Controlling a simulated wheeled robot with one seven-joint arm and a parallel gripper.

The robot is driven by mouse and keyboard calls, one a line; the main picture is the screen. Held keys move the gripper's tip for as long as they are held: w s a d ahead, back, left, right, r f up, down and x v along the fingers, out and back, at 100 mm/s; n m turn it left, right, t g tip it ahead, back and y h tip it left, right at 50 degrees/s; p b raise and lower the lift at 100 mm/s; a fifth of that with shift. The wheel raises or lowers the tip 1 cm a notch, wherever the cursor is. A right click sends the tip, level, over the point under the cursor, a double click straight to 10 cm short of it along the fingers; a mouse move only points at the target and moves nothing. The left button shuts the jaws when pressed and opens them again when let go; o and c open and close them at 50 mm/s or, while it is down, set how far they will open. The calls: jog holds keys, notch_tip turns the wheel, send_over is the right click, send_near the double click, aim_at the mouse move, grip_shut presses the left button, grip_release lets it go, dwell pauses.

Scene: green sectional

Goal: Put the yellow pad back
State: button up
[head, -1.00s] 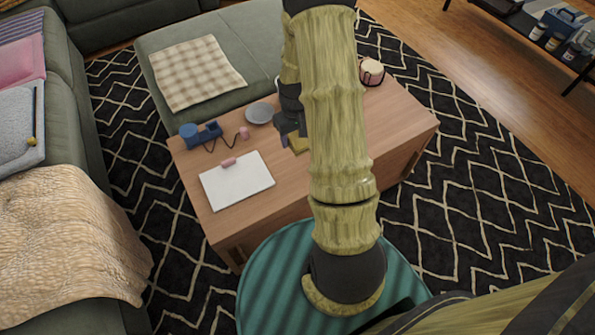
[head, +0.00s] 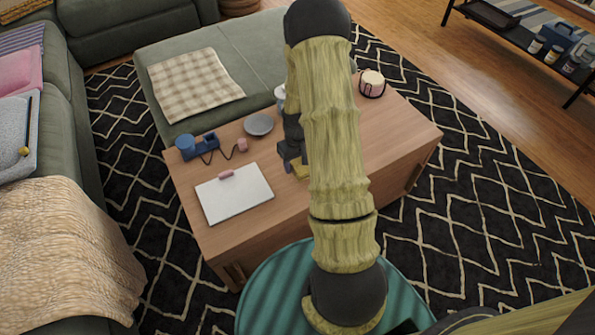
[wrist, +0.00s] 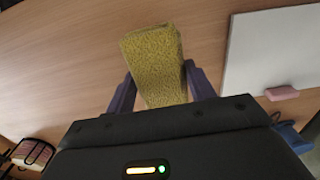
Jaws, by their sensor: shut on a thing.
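The yellow pad (wrist: 157,62) is a rough-textured block between the two fingers of my gripper (wrist: 160,88) in the wrist view. My gripper is shut on it. In the head view, my gripper (head: 292,165) is over the wooden coffee table (head: 228,237), and a small part of the yellow pad (head: 300,171) shows beside my arm. My arm hides the rest of the pad. I cannot tell whether the pad touches the table top.
A white board (head: 236,194) with a pink clip lies left of my gripper. A blue device (head: 197,146) with a cord, a grey plate (head: 258,124) and a candle in a holder (head: 372,84) are also on the table. The table's right part is clear.

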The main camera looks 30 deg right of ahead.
aim_at(297, 169)
jog(key=shift+f+b, duration=0.65)
jog(key=shift+f, duration=1.2)
jog(key=shift+f, duration=0.1)
jog(key=o, duration=1)
jog(key=shift+c, duration=0.2)
notch_tip(297, 169, up, 12)
jog(key=p, duration=0.4)
jog(key=shift+f, duration=0.2)
jog(key=shift+r, duration=0.3)
